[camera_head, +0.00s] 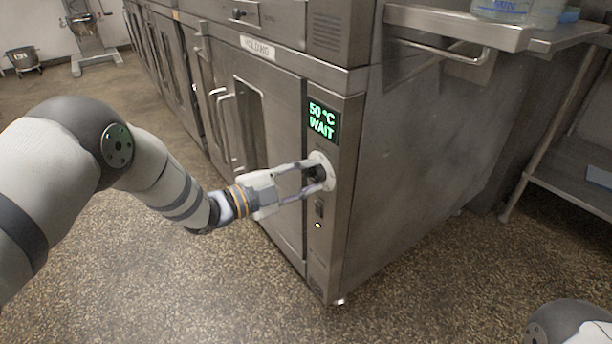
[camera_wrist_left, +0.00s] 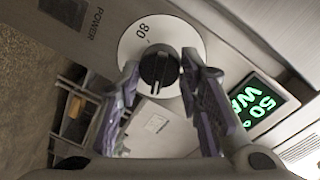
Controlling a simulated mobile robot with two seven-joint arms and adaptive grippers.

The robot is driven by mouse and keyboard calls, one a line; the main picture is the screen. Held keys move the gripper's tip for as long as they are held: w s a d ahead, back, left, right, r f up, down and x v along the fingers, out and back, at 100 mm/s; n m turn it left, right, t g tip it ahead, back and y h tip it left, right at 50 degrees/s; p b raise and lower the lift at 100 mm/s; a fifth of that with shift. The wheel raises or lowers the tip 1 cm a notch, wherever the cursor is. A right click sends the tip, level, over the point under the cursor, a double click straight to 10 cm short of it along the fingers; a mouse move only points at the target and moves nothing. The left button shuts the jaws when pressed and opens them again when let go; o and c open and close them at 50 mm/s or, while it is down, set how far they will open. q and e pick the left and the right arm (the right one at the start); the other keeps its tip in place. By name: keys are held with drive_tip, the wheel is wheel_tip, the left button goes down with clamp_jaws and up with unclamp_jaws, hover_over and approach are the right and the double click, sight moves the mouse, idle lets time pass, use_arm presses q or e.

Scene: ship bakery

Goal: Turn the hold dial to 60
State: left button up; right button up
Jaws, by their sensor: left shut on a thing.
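The hold dial (camera_head: 328,164) is a round white disc with a black knob on the narrow steel panel of the holding cabinet. In the left wrist view, the dial (camera_wrist_left: 180,33) shows the number 80 near its upper left rim; its other marks are hidden or unreadable. My left gripper (camera_head: 317,175) reaches the panel from the left and is shut on the black knob (camera_wrist_left: 160,67), one finger on each side. The green display (camera_head: 322,120) above the dial reads 50 °C WAIT. My right gripper is out of view.
A small black switch (camera_head: 319,208) sits below the dial, with a light under it. The cabinet door (camera_head: 262,150) with its handle is left of the panel. A steel shelf (camera_head: 455,24) juts out at upper right. The speckled floor (camera_head: 200,290) in front is clear.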

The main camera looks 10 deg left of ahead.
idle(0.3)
use_arm(q)
drive_tip(key=o, duration=1.2)
drive_tip(key=shift+c, duration=0.2)
drive_tip(key=v, duration=1.2)
